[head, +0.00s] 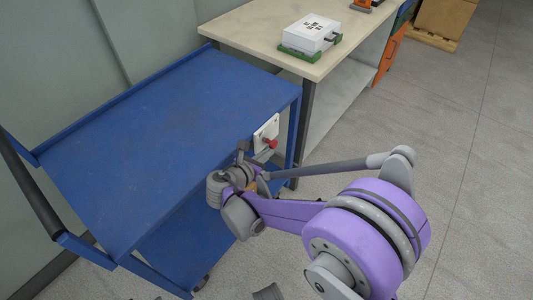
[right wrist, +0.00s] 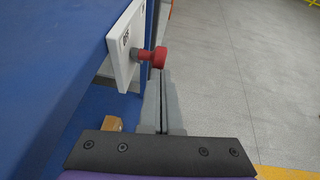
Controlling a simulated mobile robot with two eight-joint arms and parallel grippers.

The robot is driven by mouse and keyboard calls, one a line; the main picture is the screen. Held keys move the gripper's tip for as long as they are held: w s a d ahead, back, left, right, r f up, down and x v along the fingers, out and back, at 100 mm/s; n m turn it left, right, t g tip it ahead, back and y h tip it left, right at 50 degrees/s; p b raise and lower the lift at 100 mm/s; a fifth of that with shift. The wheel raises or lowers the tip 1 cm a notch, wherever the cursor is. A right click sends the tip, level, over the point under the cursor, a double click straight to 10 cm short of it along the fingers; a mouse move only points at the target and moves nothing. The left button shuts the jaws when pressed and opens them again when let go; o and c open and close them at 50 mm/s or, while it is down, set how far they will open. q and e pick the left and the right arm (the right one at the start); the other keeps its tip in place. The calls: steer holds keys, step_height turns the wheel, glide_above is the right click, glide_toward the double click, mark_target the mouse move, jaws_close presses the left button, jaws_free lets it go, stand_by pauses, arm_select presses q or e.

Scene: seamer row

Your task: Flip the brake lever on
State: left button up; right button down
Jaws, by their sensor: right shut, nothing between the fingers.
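The brake lever shows as a red knob (head: 271,144) on a short stem. It sticks out from a white plate (head: 262,132) on the end of the blue cart (head: 160,110). In the right wrist view the red knob (right wrist: 156,57) points right from the white plate (right wrist: 122,60), which bears small dark lettering too small to read surely. My right gripper (head: 262,157) is at the cart's end, close to the knob. Its fingers (right wrist: 166,85) are shut and empty, with the tips just beside and below the knob; contact cannot be told. My left gripper is out of view.
A workbench (head: 245,30) stands behind the cart, with a white case (head: 310,32) in a green holder on it. A black cart handle (head: 28,185) is at the left. The grey floor (head: 460,170) to the right is clear.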

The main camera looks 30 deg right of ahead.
mark_target(275, 142)
steer(key=shift+r, duration=0.15)
steer(key=d+r+g+y+p, duration=0.1)
steer(key=y+p, duration=0.1)
steer(key=d+r+y+p, duration=0.1)
steer(key=p, duration=0.2)
steer(key=shift+w+r+g+y, duration=0.35)
steer(key=shift+g+y, duration=0.05)
steer(key=shift+w+d+r+y, duration=0.1)
steer(key=shift+d+r+y, duration=0.05)
steer(key=shift+d+y, duration=0.2)
steer(key=shift+w+d+r+m+g+y+p, duration=0.15)
steer(key=shift+w+d+g+y+p, duration=0.25)
steer(key=shift+d+y+p, duration=0.35)
steer(key=shift+w+d+r+m+g+y+p, duration=0.1)
steer(key=shift+w+d+g+y+p, duration=0.3)
steer(key=shift+d+y, duration=0.5)
steer(key=shift+w+d+r+m+g+y+p, duration=0.15)
steer(key=shift+w+d+g+y+p, duration=0.1)
steer(key=shift+d+g+y+p, duration=0.5)
steer(key=shift+t, duration=0.25)
